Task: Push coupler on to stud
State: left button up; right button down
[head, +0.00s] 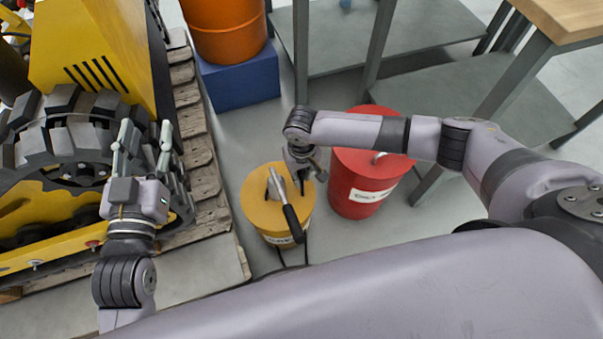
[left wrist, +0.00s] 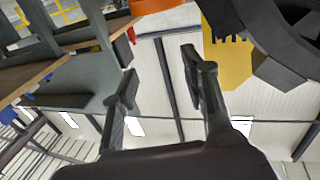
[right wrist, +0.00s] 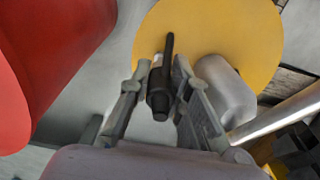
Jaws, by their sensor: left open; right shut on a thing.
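My right gripper (head: 302,176) is shut on a black coupler (right wrist: 160,88), just above the yellow drum (head: 258,189). In the right wrist view the coupler stands between the two fingers (right wrist: 158,85), a thin dark stem pointing towards the yellow lid. My left gripper (head: 143,135) is open and empty beside the black track of the yellow carrier. Its spread fingers also show in the left wrist view (left wrist: 160,85). Small fittings sit on the carrier's yellow side frame: a red one (head: 93,243) and a silver one (head: 35,265). I cannot tell which fitting is the stud.
A silver pump lever with a black grip (head: 291,221) stands on the yellow drum. A red drum (head: 358,205) is close on its right. An orange drum (head: 228,32) rests on a blue block (head: 240,82). Wooden pallet slats (head: 196,122) lie under the carrier.

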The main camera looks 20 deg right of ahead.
pick_arm(q)
jog(key=shift+s+a+f+g+y+p, duration=0.1)
jog(key=shift+a+f+g+y+p, duration=0.1)
jog(key=shift+f+g, duration=0.35)
jog(key=shift+s+a+f+g+y+p, duration=0.15)
jog(key=shift+f+g, duration=0.1)
jog(key=shift+f, duration=0.55)
jog(key=shift+f, duration=0.25)
jog(key=shift+g, duration=0.3)
jog(key=shift+s+a+f+g+y+p, duration=0.1)
jog(key=shift+s+f+g+y+p, duration=0.15)
jog(key=shift+f, duration=0.3)
jog(key=shift+s+a+f+g+y+p, duration=0.1)
jog(key=shift+f+g, duration=0.25)
jog(key=shift+f, duration=0.2)
jog(key=shift+s+f, duration=0.15)
jog(key=shift+f, duration=0.1)
jog(key=shift+s+a+f+g, duration=0.2)
jog(key=shift+s+f+g, duration=0.1)
jog(key=shift+f, duration=0.25)
jog(key=shift+s+a+f+g, duration=0.15)
jog(key=shift+f+g, duration=0.15)
jog(key=shift+f, duration=0.2)
pick_arm(e)
jog(key=shift+f, duration=0.1)
pick_arm(q)
jog(key=shift+d+r+t, duration=0.25)
jog(key=shift+t, duration=0.25)
pick_arm(e)
jog(key=shift+f, duration=0.85)
